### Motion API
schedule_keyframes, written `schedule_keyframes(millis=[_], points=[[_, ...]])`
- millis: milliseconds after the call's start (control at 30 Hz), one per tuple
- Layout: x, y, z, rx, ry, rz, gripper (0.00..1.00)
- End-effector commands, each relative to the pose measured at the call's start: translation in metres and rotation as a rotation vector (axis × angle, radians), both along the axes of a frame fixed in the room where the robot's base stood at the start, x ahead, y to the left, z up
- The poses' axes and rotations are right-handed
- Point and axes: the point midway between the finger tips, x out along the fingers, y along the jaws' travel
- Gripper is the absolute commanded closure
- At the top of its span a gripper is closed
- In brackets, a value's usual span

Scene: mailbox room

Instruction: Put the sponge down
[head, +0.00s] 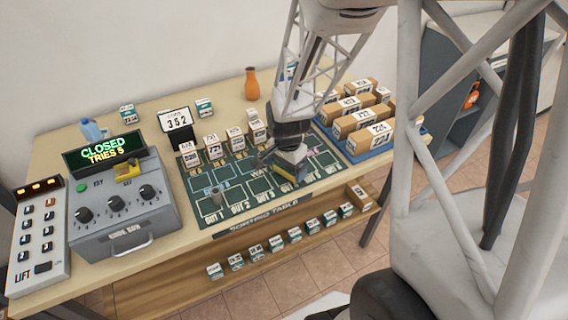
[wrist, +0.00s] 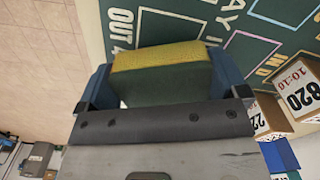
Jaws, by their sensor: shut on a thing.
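The sponge (wrist: 160,75), yellow on one face and dark green on the other, sits between the blue fingers of my gripper (wrist: 162,88) in the wrist view. The gripper is shut on it. In the head view my gripper (head: 290,166) is over the right half of the green sorting mat (head: 205,208), with a bit of the yellow sponge (head: 284,177) showing below it. The mat also shows behind the sponge in the wrist view (wrist: 195,20). Whether the sponge touches the mat or hangs just above it, I cannot tell.
Numbered boxes (head: 357,122) crowd a blue tray at the right, and several small ones line the mat's back edge. A grey code box (head: 125,205) and lift panel (head: 40,235) stand at the left. An orange vase (head: 252,84) stands behind. Some marked mat squares are bare.

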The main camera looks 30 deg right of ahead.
Motion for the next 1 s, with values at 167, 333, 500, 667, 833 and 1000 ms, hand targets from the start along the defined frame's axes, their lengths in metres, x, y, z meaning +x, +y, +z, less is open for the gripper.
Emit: schedule_keyframes(millis=[167, 333, 500, 667, 833, 1000], points=[[0.0000, 0.0000, -0.0069, 0.000, 0.000, 0.000, 0.29], [-0.0001, 0.0000, -0.0066, 0.000, 0.000, 0.000, 0.29], [-0.0003, 0.0001, -0.0089, 0.000, 0.000, 0.000, 0.29], [-0.0003, 0.0001, -0.0097, 0.000, 0.000, 0.000, 0.00], [-0.0002, 0.0000, -0.0094, 0.000, 0.000, 0.000, 0.00], [0.0001, -0.0001, -0.0054, -0.001, -0.001, 0.000, 0.00]])
